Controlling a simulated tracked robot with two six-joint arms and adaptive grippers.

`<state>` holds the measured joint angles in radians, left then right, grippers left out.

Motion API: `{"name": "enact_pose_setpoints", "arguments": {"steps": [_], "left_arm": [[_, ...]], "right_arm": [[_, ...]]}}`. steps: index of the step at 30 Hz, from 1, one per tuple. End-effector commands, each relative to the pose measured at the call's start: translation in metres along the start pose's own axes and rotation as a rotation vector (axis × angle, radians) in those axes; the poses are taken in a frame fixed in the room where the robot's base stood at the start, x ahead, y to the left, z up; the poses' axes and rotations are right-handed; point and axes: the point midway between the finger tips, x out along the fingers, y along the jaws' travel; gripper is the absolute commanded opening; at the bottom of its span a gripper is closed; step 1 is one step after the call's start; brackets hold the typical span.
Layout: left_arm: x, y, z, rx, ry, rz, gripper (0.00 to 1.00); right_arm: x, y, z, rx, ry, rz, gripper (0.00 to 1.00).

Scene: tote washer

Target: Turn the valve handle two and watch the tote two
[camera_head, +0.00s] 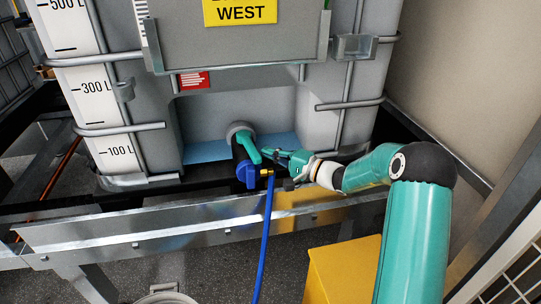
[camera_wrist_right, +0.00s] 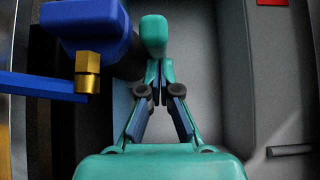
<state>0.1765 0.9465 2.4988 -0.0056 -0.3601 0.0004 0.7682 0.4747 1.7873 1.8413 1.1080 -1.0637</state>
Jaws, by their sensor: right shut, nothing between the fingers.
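A large grey tote (camera_head: 221,116) in a metal cage fills the middle of the head view, with a yellow sign reading WEST. Its outlet valve has a teal valve handle (camera_head: 247,148), which also shows in the right wrist view (camera_wrist_right: 154,36). The valve ends in a blue cap (camera_head: 246,174) with a brass fitting (camera_wrist_right: 87,73). My right gripper (camera_head: 268,153) is shut and empty, its fingertips (camera_wrist_right: 154,83) right at the handle. I cannot tell whether they touch it. My left gripper is not in view.
A blue hose (camera_head: 266,232) hangs from the brass fitting over the metal frame rail (camera_head: 140,228). A yellow box (camera_head: 342,272) stands below my right arm. A round pale container (camera_head: 165,296) is on the floor. A scale (camera_head: 95,87) marks the tote's left side.

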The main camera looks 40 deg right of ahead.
Motion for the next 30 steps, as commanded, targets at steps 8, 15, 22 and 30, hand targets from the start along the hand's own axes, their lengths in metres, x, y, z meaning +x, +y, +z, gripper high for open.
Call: {"name": "enact_pose_setpoints", "arguments": {"steps": [8,15,22,30], "left_arm": [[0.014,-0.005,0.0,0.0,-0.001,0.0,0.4],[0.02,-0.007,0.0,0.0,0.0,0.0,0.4],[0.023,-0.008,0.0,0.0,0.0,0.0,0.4],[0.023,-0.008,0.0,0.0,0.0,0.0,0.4]], "right_arm": [[-0.023,0.003,-0.021,0.001,-0.007,0.004,0.0],[-0.069,0.003,-0.002,0.001,-0.008,0.004,0.0],[-0.097,0.002,0.011,0.001,-0.01,0.003,0.0],[-0.104,0.002,0.014,0.001,-0.012,0.002,0.0]]}}
